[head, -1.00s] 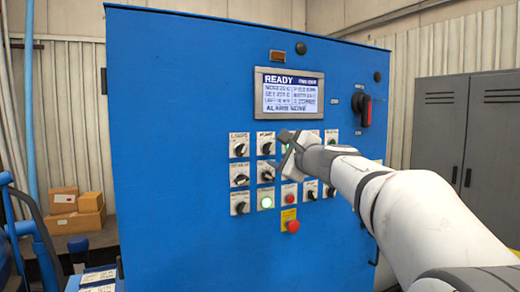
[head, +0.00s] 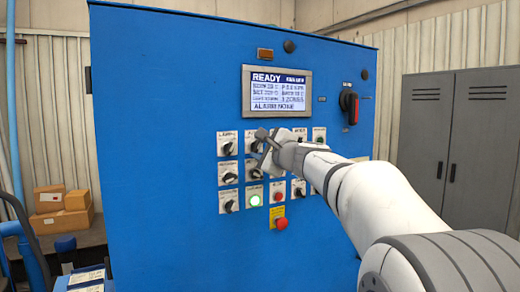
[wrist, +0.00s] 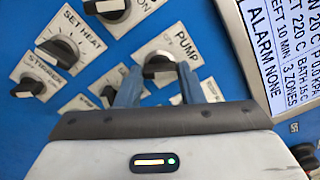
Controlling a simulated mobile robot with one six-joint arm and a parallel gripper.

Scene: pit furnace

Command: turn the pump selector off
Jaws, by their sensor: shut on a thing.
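The pump selector (wrist: 158,66) is a dark rotary knob on a white plate marked PUMP, seen in the wrist view. In the head view it sits in the top row of the blue panel, partly hidden by my gripper (head: 262,139). In the wrist view, the two fingers of my gripper (wrist: 158,91) stand on either side of the knob and are shut on it. The fingertips are partly hidden at the knob, and I cannot tell its exact pointing angle.
The set heat knob (wrist: 60,50) and stirrer knob (wrist: 26,87) are close by. A lit green button (head: 254,202), a red button (head: 281,223) and a display (head: 277,92) share the panel. Grey cabinets (head: 455,140) stand beyond.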

